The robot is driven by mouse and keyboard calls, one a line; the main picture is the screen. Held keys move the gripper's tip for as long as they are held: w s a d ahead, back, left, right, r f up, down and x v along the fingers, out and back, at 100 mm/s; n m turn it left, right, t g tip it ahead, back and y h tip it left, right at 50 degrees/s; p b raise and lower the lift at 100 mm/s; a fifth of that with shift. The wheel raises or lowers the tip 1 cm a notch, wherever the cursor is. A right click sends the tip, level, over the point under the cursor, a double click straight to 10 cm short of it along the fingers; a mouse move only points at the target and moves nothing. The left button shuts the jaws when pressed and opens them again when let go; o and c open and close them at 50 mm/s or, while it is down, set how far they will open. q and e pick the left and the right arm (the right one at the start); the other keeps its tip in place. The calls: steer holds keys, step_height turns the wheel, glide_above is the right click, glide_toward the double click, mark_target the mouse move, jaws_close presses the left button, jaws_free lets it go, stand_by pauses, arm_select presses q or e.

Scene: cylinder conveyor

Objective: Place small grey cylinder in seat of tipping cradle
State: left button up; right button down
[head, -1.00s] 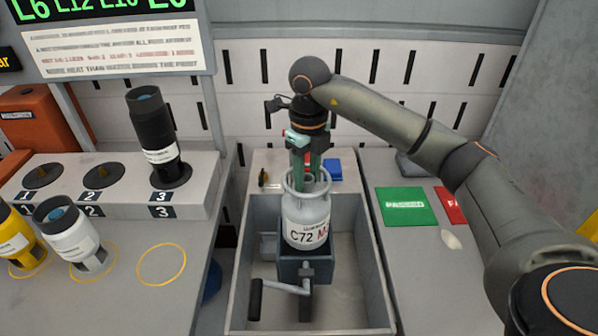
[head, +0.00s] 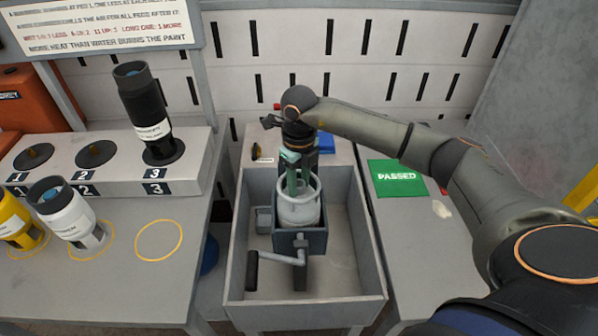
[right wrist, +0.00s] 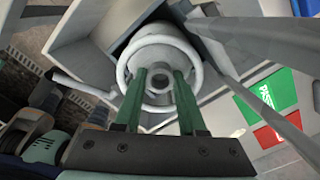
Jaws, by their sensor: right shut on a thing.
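The small grey cylinder (head: 299,210) is upright, with a ring-shaped collar around its top. Its lower part is hidden behind the front wall of the blue-grey tipping cradle (head: 287,241), so it sits at least partly inside; I cannot tell whether it touches the bottom. My right gripper (head: 298,188) comes down from above and is shut on the cylinder's top, inside the collar. In the right wrist view, the green fingers (right wrist: 158,80) reach into the collar of the cylinder (right wrist: 160,52) at its neck. My left gripper is not in view.
The cradle stands in a grey open trough (head: 241,225), with a crank handle (head: 252,271) at its front. On the left are a black cylinder (head: 140,95) on peg 3, a white one (head: 64,212) and a yellow one (head: 14,228). A green PASSED pad (head: 396,178) lies right.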

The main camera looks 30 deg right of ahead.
steer(key=shift+w+f, duration=0.1)
steer(key=shift+f, duration=0.35)
steer(key=c, duration=0.9)
jaws_free()
steer(key=shift+f, duration=0.3)
steer(key=o, duration=0.4)
step_height(320, 180, up, 12)
steer(key=shift+r+b, duration=0.25)
steer(key=shift+b, duration=0.35)
